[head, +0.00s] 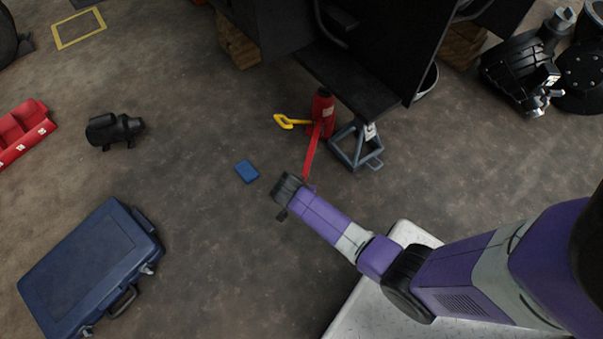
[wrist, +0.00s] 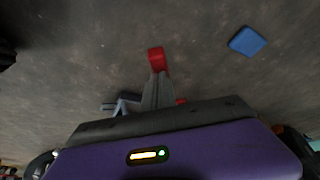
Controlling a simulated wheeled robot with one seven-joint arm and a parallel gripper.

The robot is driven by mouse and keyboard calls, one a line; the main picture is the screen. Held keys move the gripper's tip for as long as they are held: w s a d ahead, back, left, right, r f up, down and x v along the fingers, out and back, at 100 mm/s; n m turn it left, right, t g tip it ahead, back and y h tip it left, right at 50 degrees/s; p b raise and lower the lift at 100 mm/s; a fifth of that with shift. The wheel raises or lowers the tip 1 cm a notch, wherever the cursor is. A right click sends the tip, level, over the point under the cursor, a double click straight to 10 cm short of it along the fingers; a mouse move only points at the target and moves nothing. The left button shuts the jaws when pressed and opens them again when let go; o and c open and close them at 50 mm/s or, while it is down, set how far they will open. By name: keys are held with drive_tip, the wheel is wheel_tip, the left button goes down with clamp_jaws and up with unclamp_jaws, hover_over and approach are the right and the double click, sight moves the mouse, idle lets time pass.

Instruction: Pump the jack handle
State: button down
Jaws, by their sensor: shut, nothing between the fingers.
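The red bottle jack (head: 322,108) stands upright on the floor under the dark forklift body. Its long red handle (head: 311,152) slopes from the jack toward my gripper (head: 285,187). My gripper is shut and empty, close to the handle's free end; whether they touch cannot be told. In the wrist view the grey fingers (wrist: 158,92) are together, and a red piece (wrist: 156,60), seemingly the handle's end, shows just past their tips. The gripper body hides most of the jack there.
A grey jack stand (head: 356,146) stands right of the jack, and a yellow-handled item (head: 290,121) is at its left. A blue block (head: 247,171) lies left of my gripper. A blue case (head: 92,268) lies at lower left. The floor between is clear.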

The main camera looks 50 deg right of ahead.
wheel_tip(320, 180, down, 7)
drive_tip(key=a+b, duration=0.1)
drive_tip(key=b, duration=0.2)
drive_tip(key=shift+s+b, duration=0.3)
drive_tip(key=shift+b, duration=0.05)
